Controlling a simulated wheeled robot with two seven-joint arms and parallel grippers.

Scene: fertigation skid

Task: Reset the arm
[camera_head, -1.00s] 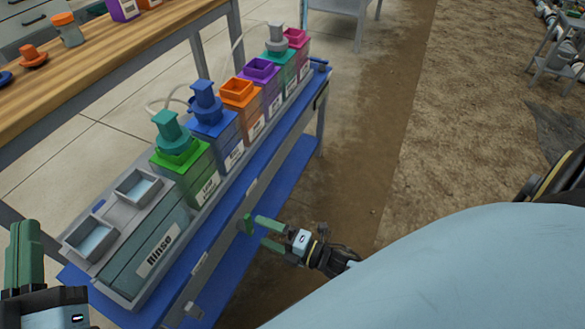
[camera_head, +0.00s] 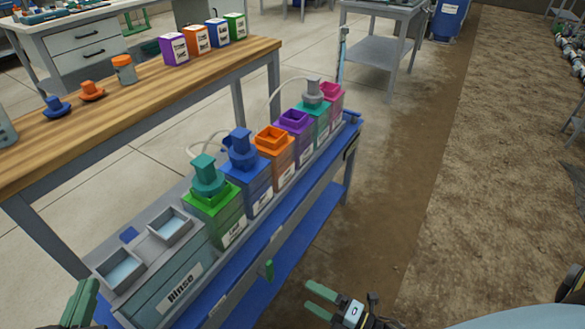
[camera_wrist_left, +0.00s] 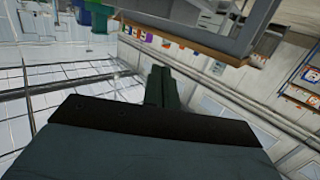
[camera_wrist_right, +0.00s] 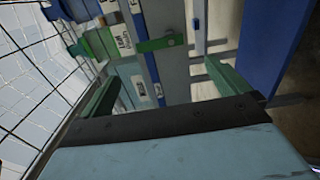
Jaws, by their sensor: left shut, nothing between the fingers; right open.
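My left gripper (camera_head: 80,303) shows at the lower left corner of the head view. Its green fingers are shut together with nothing between them, and they also show in the left wrist view (camera_wrist_left: 162,85). My right gripper (camera_head: 318,298) is at the bottom centre of the head view, in front of the skid. Its green fingers are spread and empty, with a clear gap in the right wrist view (camera_wrist_right: 163,86). A small green handle (camera_head: 268,270) on the skid's front is to the left of the right gripper and apart from it. It also shows in the right wrist view (camera_wrist_right: 160,43).
The skid holds a grey Rinse tank (camera_head: 160,287) and a row of coloured tanks, including an orange one (camera_head: 272,150). A wooden bench (camera_head: 150,105) stands behind, with small bottles and caps. Bare ground (camera_head: 470,170) to the right is open.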

